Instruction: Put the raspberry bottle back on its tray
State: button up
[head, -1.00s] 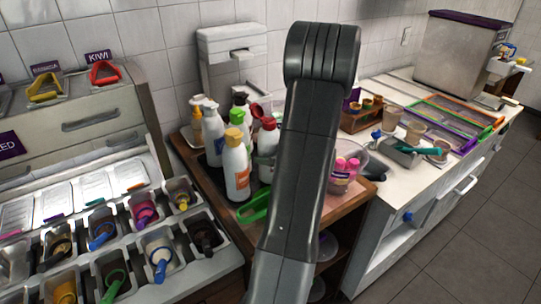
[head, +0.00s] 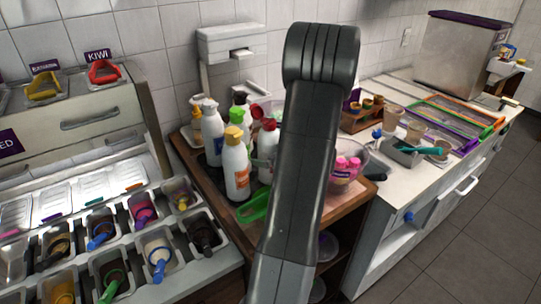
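Several white squeeze and pump bottles stand close together on the wooden-topped cart. A bottle with a yellow cap and an orange label (head: 236,172) stands at the front. A pump bottle with a purple label (head: 213,140) is behind it to the left. A red-capped bottle (head: 268,145) stands to the right, partly hidden by my arm. No label can be read, so I cannot tell which is the raspberry bottle. A dark tray (head: 203,166) shows in part beneath the bottles. My arm rises through the middle of the view, and my gripper is not visible.
A green-handled item (head: 254,207) lies at the cart's front. A clear bowl of pink-labelled containers (head: 346,166) stands right of my arm. Topping tubs (head: 160,250) fill the left counter. A wooden rack (head: 362,116) and a metal container (head: 405,151) stand on the right counter.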

aim_at(274, 129)
notch_tip(274, 129, up, 10)
jog(key=shift+f+b, duration=0.2)
jog(key=shift+b, duration=0.85)
notch_tip(274, 129, up, 9)
jog(key=shift+r+p, duration=0.2)
jog(key=shift+p, duration=0.25)
jog(key=shift+f, duration=0.1)
notch_tip(274, 129, down, 15)
jog(key=shift+f, duration=0.15)
dwell(0.3)
